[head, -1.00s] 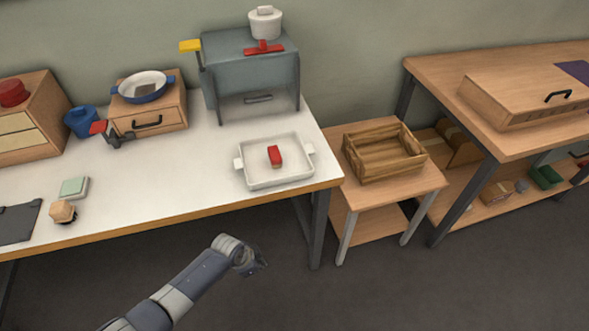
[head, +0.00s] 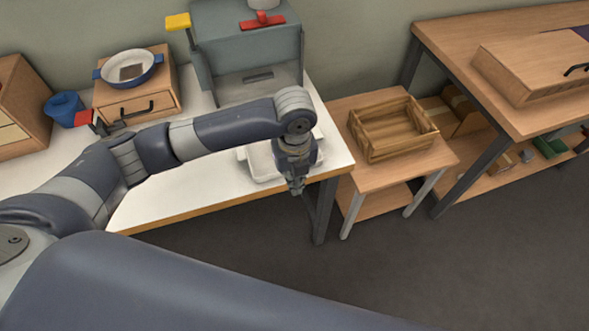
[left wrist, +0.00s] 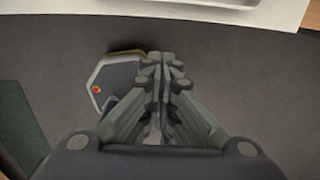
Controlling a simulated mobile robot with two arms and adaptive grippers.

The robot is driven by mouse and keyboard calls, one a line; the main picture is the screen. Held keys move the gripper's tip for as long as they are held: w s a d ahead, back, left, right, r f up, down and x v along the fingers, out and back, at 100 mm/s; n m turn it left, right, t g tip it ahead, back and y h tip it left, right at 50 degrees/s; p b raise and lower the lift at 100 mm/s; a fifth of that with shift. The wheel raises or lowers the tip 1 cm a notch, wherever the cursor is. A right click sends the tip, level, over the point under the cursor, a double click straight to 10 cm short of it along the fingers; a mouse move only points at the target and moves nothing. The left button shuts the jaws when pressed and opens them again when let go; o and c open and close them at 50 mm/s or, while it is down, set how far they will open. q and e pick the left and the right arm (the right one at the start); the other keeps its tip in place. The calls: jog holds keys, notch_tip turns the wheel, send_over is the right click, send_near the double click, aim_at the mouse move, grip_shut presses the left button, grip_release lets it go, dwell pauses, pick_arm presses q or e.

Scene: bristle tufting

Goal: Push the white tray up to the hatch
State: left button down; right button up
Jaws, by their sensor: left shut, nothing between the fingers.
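The white tray (head: 262,171) lies near the front right corner of the white table in the head view, largely hidden behind my left arm and gripper. The red block inside it is hidden now. My left gripper (head: 297,190) points down at the table's front edge, in front of the tray. It is shut and empty; in the left wrist view its closed fingers (left wrist: 168,62) are over the floor, with a pale rim, likely the tray's (left wrist: 215,14), at the top. The grey box with the hatch (head: 240,58) stands behind the tray; its front is partly visible. My right gripper is out of view.
A yellow piece (head: 178,22) sticks out at the box's left, and a red handle (head: 262,21) is on top. A small drawer unit (head: 140,98) with a blue dish stands left. A low stand with a wooden crate (head: 392,130) is right of the table.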

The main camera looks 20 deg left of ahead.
aim_at(263, 167)
pick_arm(q)
jog(key=w+a+f+p, duration=0.1)
jog(key=w+a+f, duration=0.1)
jog(key=f, duration=0.3)
jog(key=shift+w+a+f, duration=0.15)
jog(key=shift+w+f, duration=0.2)
jog(key=shift+w, duration=0.4)
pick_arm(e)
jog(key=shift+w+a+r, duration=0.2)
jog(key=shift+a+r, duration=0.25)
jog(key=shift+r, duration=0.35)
pick_arm(q)
jog(key=w+a+b, duration=0.1)
jog(key=w+a, duration=0.1)
jog(key=w, duration=0.1)
jog(key=w+a, duration=0.2)
jog(key=w+a+b, duration=0.1)
jog(key=w, duration=0.2)
jog(key=shift+w+a+f+b, duration=0.2)
jog(key=shift+w+a+b, duration=0.1)
jog(key=shift+w+a, duration=0.1)
jog(key=shift+w+a+r, duration=0.15)
jog(key=shift+w+a, duration=0.1)
jog(key=shift+w, duration=0.1)
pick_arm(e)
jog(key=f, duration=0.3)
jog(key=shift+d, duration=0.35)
